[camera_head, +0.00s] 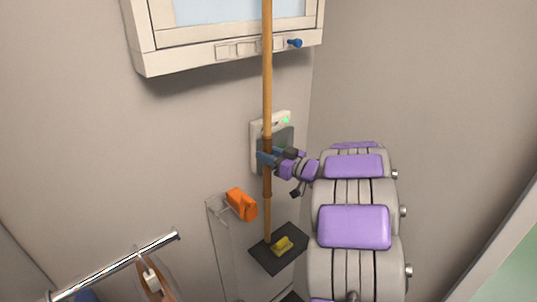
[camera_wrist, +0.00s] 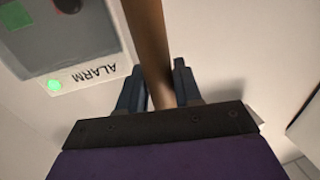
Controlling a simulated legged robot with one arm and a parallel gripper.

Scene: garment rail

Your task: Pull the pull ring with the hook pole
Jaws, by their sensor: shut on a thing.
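The hook pole (camera_head: 267,80) is a long wooden stick. It stands close to upright, and its top runs out of the head view at the upper edge. My gripper (camera_head: 266,158) is shut on the pole at a darker band on its lower part. In the wrist view the pole (camera_wrist: 148,40) passes between the two dark blue fingers of my gripper (camera_wrist: 160,92). The pole's lower end is near a dark mat at the bottom. The pole's hook end is out of view. I cannot see a pull ring in either view.
An alarm panel (camera_head: 284,124) with a green light is on the wall behind the pole. A framed window unit (camera_head: 145,45) is above. An orange object (camera_head: 241,204), a dark mat (camera_head: 263,262) with a yellow thing (camera_head: 282,245), and a metal rail (camera_head: 120,262) with a hanger are below.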

